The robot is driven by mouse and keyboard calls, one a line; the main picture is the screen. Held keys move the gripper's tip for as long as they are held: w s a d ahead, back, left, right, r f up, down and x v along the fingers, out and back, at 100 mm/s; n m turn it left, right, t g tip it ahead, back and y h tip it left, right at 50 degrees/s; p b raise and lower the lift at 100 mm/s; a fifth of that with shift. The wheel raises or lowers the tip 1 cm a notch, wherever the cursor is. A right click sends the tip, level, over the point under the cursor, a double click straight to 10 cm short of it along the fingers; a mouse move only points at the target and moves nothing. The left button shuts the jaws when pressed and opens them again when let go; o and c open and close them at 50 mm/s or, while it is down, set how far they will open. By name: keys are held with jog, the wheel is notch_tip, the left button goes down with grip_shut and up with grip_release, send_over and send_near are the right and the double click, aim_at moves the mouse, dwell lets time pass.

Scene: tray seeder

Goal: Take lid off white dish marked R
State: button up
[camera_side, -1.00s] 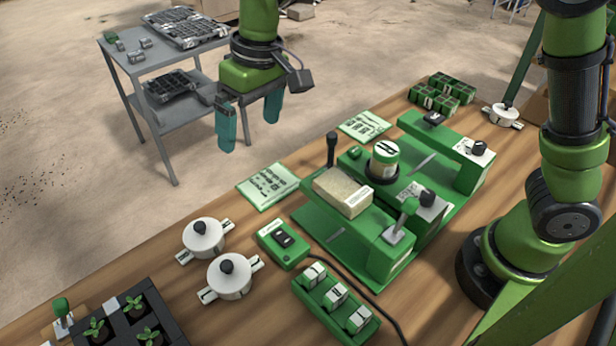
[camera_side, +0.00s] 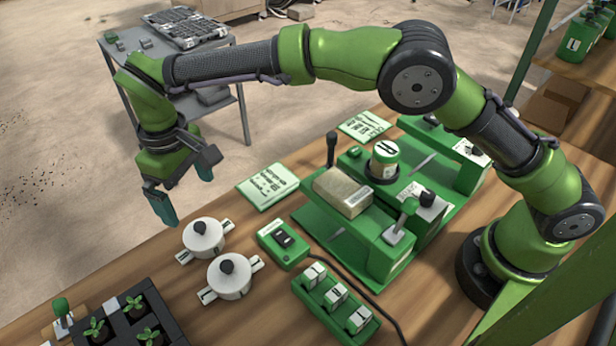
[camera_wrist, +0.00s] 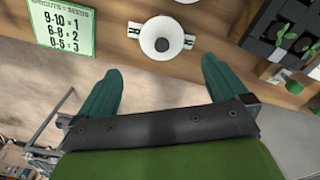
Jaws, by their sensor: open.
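Two white lidded dishes with black knobs and side tabs stand on the wooden bench in the side view: a farther dish (camera_side: 204,238) and a nearer dish (camera_side: 230,276). Both lids are on. The marks on the tabs are too small to read, so I cannot tell which is R. My gripper (camera_side: 182,196) is open and empty, above and behind the farther dish, tilted at the bench's far edge. In the wrist view a white dish (camera_wrist: 161,38) lies ahead of the open fingertips (camera_wrist: 160,85), centred between them and apart from them.
A green seeder machine (camera_side: 375,205) stands right of the dishes. A green switch box (camera_side: 283,244) sits close beside them. A dark seedling tray (camera_side: 120,318) is at the front left. A printed card (camera_side: 267,186) lies behind. A grey cart (camera_side: 215,105) stands beyond the bench.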

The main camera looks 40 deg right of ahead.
aim_at(199, 225)
notch_tip(199, 225, down, 10)
jog(key=shift+s+a+r, duration=0.1)
jog(key=shift+s+r, duration=0.05)
dwell(0.3)
jog(key=c, duration=0.9)
jog(key=shift+r, duration=0.15)
